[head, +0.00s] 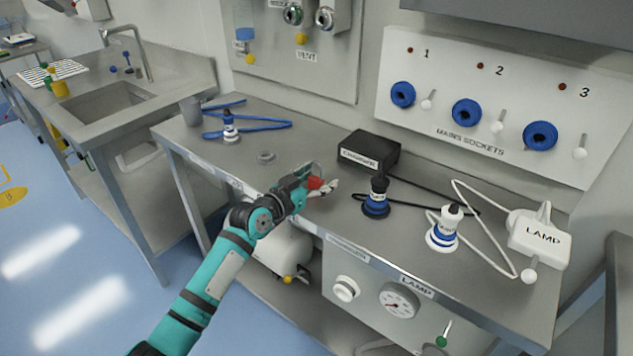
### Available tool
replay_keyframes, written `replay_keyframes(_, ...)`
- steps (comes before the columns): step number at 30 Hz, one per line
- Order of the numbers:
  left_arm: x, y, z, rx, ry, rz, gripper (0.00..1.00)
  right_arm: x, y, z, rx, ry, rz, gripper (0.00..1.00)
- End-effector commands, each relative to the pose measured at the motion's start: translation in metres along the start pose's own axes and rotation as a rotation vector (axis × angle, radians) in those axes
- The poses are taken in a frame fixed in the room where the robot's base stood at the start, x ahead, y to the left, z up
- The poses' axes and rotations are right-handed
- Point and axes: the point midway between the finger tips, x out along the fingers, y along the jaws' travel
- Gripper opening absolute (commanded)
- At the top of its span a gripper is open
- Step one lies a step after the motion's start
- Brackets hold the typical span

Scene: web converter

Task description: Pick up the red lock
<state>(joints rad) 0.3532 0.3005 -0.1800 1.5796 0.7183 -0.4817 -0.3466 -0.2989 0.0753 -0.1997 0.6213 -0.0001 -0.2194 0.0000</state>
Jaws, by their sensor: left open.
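The gripper hides part of the lock. A pale piece lies just right of the red part. My right gripper is out of the picture.
A black charger box (369,153) stands behind the gripper. A black-and-blue plug (376,199), a white-and-blue plug (443,232) and a white lamp box (539,240) with cables stand to the right. A grey ring (266,157) and a blue-cabled plug (229,127) lie left.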

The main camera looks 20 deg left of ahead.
Motion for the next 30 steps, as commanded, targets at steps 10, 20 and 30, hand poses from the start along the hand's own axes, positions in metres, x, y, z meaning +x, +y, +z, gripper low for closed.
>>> replay_keyframes(10,-0.0003,-0.0002,0.0002,0.0,0.0,0.0,0.43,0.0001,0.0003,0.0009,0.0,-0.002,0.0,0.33)
replay_keyframes(20,-0.0005,-0.0004,-0.0002,0.0,0.001,0.0,0.03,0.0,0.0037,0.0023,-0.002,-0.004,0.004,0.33)
replay_keyframes(30,-0.0012,-0.0003,-0.006,0.0,0.003,0.0,0.03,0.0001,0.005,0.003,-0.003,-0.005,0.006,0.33)
